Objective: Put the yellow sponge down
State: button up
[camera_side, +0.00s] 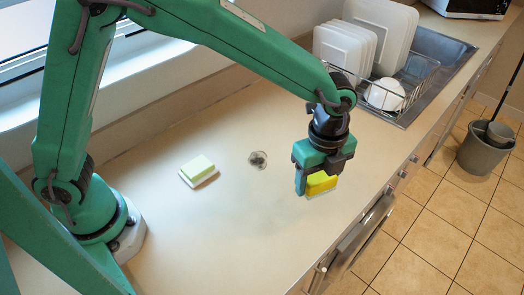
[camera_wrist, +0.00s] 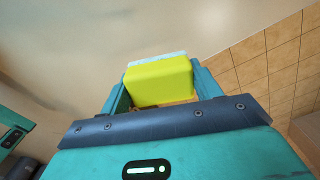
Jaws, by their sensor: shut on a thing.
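The yellow sponge (camera_side: 320,182) is held in my gripper (camera_side: 311,181) above the counter, near its front edge. In the wrist view the sponge (camera_wrist: 160,80) sits between the two teal fingers of my gripper (camera_wrist: 158,88), with a pale layer showing along its far edge. The fingers are shut on its sides. In the side view part of the sponge is hidden by a finger. I cannot tell the exact gap between the sponge and the counter.
A pale green sponge (camera_side: 197,168) lies on a small white dish (camera_side: 206,181) on the counter (camera_side: 215,240). A dark-centred round item (camera_side: 258,160) lies nearby. A dish rack (camera_side: 418,82) with white dishes stands at the back right. The floor lies beyond the counter's front edge.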

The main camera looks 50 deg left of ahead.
jog(key=w+a+f, duration=0.1)
jog(key=w+f, duration=0.1)
jog(key=w, duration=0.1)
jog(key=w+a+f, duration=0.1)
jog(key=w+f, duration=0.1)
jog(key=w, duration=0.1)
jog(key=w+a+f, duration=0.1)
jog(key=w+f, duration=0.1)
jog(key=w, duration=0.1)
jog(key=shift+f, duration=0.3)
dwell(0.4)
jog(key=shift+f, duration=0.1)
jog(key=shift+f, duration=1.9)
jog(key=shift+f, duration=0.3)
